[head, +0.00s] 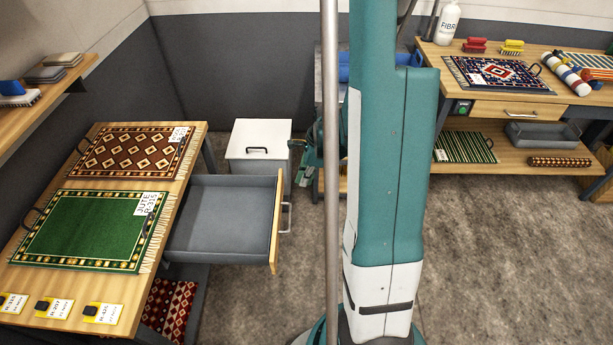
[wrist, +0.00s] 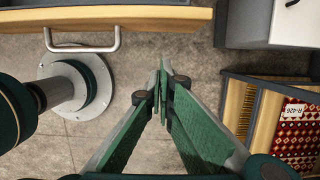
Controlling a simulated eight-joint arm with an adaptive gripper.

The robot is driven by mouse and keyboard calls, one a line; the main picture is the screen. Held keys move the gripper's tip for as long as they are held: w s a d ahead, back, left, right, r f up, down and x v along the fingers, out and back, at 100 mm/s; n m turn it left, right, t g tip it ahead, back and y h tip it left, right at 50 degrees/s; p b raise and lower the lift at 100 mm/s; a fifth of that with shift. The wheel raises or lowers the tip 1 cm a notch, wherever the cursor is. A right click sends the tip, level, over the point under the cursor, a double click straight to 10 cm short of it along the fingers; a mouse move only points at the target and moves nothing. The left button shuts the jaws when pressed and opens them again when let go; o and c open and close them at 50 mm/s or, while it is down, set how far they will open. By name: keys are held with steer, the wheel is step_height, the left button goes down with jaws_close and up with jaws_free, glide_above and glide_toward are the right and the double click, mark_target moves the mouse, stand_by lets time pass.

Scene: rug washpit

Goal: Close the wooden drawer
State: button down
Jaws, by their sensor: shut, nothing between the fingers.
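The wooden drawer stands pulled out from the left bench in the head view, its wooden front (head: 276,222) and metal handle (head: 286,218) facing right. Its grey tray (head: 222,215) looks empty. In the wrist view the drawer's wooden front (wrist: 150,17) crosses the top, with its handle (wrist: 82,44) at upper left. My gripper (wrist: 163,84) is shut and empty, its fingertips apart from the drawer front and to the right of the handle in that view. In the head view my gripper (head: 301,160) is small, beyond the drawer, and partly hidden by the pole and my arm.
A white cabinet (head: 258,146) stands behind the drawer; it also shows in the wrist view (wrist: 270,22). The left bench (head: 190,150) carries two rugs and several tags. The right bench (head: 440,75) holds rugs and brushes. Floor right of the drawer is clear.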

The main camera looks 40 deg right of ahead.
steer(key=shift+w+a+f+b, duration=0.4)
steer(key=shift+w+a+f, duration=0.25)
steer(key=shift+w+a, duration=0.2)
steer(key=shift+w+a+f+b, duration=0.35)
steer(key=shift+w+a+f, duration=0.3)
steer(key=shift+w+a, duration=0.15)
steer(key=b, duration=0.1)
glide_above(217, 193)
steer(key=w+a, duration=0.1)
steer(key=shift+w+a, duration=0.1)
steer(key=shift+w, duration=0.05)
stand_by(0.3)
steer(key=shift+s+d+b, duration=0.3)
steer(key=shift+s+d, duration=0.25)
steer(key=shift+d, duration=0.05)
steer(key=shift+s+d+r, duration=0.25)
steer(key=shift+s+d, duration=0.25)
steer(key=shift+s+d+r, duration=0.2)
steer(key=shift+s+d, duration=0.25)
steer(key=shift+s, duration=0.05)
steer(key=p+v, duration=0.2)
steer(key=v, duration=0.7)
steer(key=shift+p, duration=0.35)
